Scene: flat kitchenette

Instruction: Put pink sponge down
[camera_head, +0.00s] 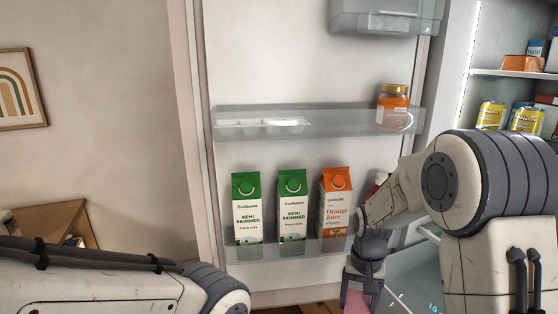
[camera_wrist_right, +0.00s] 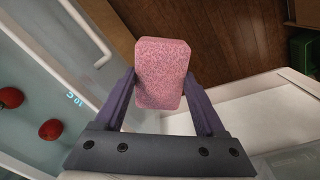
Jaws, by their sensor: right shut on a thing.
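The pink sponge (camera_wrist_right: 162,75) sits between the two purple fingers of my right gripper (camera_wrist_right: 160,95) in the right wrist view. The gripper is shut on it, and the sponge sticks out beyond the fingertips. In the head view my right gripper (camera_head: 360,290) points down at the lower right, in front of the open fridge door. A bit of pink (camera_head: 356,301) shows between its fingers at the bottom edge. My left arm crosses the lower left of the head view, but its gripper is out of view.
The fridge door shelf (camera_head: 290,247) holds two green milk cartons (camera_head: 245,210) and an orange juice carton (camera_head: 336,205). A jar (camera_head: 394,98) stands on the shelf above. Cans (camera_head: 490,115) stand inside the fridge. Two red round items (camera_wrist_right: 50,128) lie beside the gripper, with wooden floor (camera_wrist_right: 215,40) below.

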